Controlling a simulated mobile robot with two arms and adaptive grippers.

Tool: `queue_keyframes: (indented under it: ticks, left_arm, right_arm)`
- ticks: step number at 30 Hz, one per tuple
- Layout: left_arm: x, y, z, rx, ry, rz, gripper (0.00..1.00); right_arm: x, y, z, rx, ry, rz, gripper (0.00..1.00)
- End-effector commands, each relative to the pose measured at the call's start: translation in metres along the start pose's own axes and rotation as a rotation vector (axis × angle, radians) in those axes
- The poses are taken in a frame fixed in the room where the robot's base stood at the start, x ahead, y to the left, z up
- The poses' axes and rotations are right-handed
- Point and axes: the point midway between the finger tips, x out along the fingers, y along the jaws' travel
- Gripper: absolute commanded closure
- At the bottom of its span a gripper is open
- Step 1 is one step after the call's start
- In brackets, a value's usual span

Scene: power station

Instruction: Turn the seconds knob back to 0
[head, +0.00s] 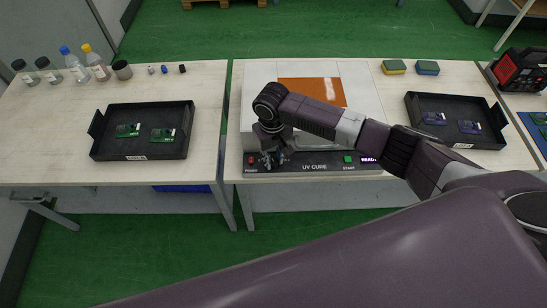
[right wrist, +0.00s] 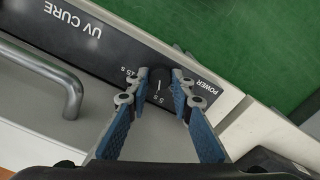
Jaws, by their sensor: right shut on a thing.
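The seconds knob (right wrist: 161,83) is a small dark knob on the black front panel of the UV cure unit (right wrist: 95,45). Marks "15 s" and "5 s" show beside it in the right wrist view, and a short white line shows on it. I cannot tell its exact setting; the 0 mark is not visible. My right gripper (right wrist: 158,79) is shut on the knob, one blue finger on each side. In the head view the right gripper (head: 271,160) hangs at the panel's left part and hides the knob. My left gripper is not in view.
A red power button (head: 251,160) lies just left of the right gripper. A green start button (head: 348,158) and a "READY" display (head: 368,159) are further right. A metal handle (right wrist: 72,96) is near the gripper. Black trays (head: 180,115) with circuit boards stand on both sides.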

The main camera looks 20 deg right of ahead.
Motion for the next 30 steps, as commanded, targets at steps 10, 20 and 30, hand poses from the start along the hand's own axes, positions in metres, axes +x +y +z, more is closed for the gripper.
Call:
queue_keyframes:
  ticks: [10,20,30]
  left_arm:
    - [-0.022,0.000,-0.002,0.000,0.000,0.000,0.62]
    - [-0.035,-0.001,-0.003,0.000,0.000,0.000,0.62]
    - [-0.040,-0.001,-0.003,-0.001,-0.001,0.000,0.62]
  right_arm:
    - [-0.003,0.000,0.001,-0.237,0.001,-0.001,1.00]
    - [-0.002,0.000,0.001,-0.486,0.007,0.000,1.00]
    - [-0.001,-0.001,0.001,-0.630,0.009,-0.001,1.00]
